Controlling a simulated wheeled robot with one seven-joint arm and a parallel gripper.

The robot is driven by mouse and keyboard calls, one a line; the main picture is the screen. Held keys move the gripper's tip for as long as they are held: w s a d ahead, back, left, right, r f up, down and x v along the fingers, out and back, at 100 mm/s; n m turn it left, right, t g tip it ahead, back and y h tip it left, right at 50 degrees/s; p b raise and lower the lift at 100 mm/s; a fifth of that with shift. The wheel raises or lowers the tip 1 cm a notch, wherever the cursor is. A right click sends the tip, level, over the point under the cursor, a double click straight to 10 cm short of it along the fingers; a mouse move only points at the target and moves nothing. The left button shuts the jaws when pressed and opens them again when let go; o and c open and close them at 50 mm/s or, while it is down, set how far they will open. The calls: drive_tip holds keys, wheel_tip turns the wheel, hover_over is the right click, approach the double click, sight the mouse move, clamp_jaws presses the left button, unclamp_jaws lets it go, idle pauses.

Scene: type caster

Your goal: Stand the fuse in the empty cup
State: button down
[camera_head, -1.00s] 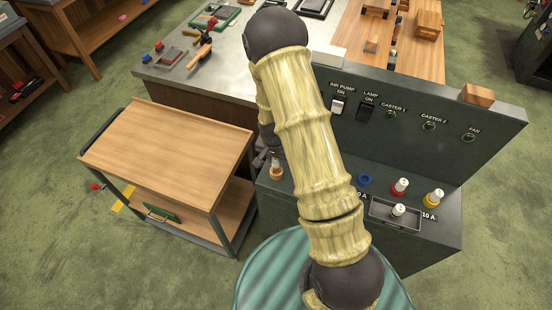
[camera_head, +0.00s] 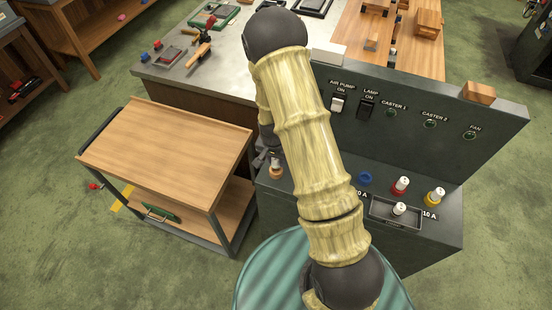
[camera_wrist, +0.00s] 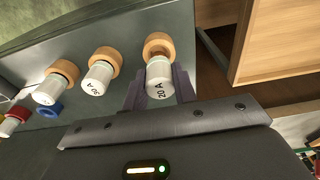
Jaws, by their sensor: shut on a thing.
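My gripper (camera_wrist: 160,88) is shut on a white fuse marked 20 A (camera_wrist: 159,80). The fuse is upright at an orange-brown cup (camera_wrist: 157,44) at the left end of the dark panel's ledge. Its lower end meets the cup, but I cannot tell how deep it sits. The head view shows this cup (camera_head: 276,174) beside my arm, with the gripper partly hidden. A blue cup (camera_head: 365,179) looks empty, and it also shows in the wrist view (camera_wrist: 49,109).
Two more white fuses (camera_wrist: 98,78) (camera_wrist: 50,90) stand in orange cups along the ledge. A wooden cart (camera_head: 165,150) stands left.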

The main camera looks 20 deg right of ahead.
drive_tip(key=shift+f+b, duration=0.95)
drive_tip(key=shift+f, duration=0.25)
drive_tip(key=c, duration=1)
unclamp_jaws()
drive_tip(key=shift+c, duration=0.2)
wheel_tip(320, 180, up, 17)
drive_tip(key=s+a+b, duration=0.1)
drive_tip(key=b, duration=0.2)
drive_tip(key=shift+s+r, duration=0.15)
drive_tip(key=shift+s, duration=0.25)
drive_tip(key=shift+a, duration=0.1)
